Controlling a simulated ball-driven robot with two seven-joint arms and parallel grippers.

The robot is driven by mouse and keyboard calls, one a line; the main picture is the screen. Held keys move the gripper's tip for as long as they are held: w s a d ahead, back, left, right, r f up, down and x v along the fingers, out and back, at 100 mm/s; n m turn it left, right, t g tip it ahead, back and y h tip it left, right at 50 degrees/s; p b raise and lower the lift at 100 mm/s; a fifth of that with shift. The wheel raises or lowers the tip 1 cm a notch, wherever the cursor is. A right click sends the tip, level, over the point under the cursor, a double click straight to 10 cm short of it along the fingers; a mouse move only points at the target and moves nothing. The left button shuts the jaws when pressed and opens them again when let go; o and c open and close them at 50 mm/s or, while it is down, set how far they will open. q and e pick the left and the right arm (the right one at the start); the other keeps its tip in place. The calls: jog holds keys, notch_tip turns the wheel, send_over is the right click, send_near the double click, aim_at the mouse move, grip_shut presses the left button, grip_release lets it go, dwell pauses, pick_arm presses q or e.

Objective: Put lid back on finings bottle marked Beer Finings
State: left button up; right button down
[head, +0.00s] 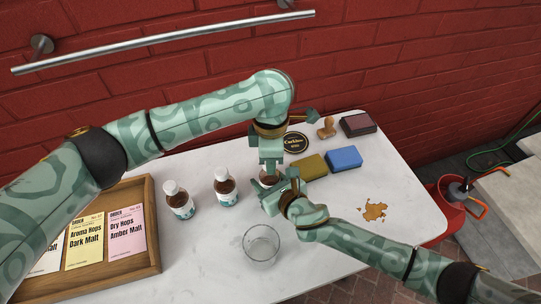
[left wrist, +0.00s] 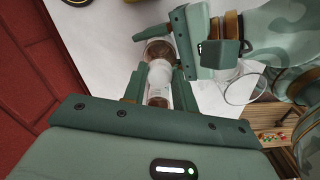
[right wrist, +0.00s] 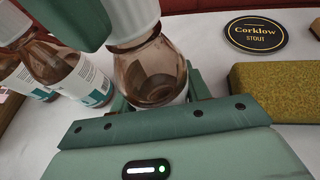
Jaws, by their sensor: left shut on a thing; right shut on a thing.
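A brown bottle (head: 268,179) stands on the table between my two grippers; it fills the middle of the right wrist view (right wrist: 152,70). My right gripper (head: 279,192) is shut on its body from the near right. A ribbed white lid (right wrist: 130,20) is at the bottle's neck; it also shows in the left wrist view (left wrist: 159,75). My left gripper (head: 269,166) is shut on the lid from above. The lid looks in line with the neck, but I cannot tell whether it is seated. No label is readable on this bottle.
Two white-capped brown bottles (head: 178,199) (head: 225,187) stand to the left. An empty glass (head: 261,245) is in front. A coaster (head: 295,142), green-yellow sponge (head: 312,166) and blue sponge (head: 344,158) lie right. A wooden tray (head: 151,232) holds order cards. A brown spill (head: 374,211) lies at right.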

pick_arm(q)
jog(key=o, duration=0.9)
jog(key=shift+o, duration=0.2)
jog(key=shift+r, duration=0.1)
jog(key=shift+r, duration=2.2)
jog(key=shift+c, duration=0.4)
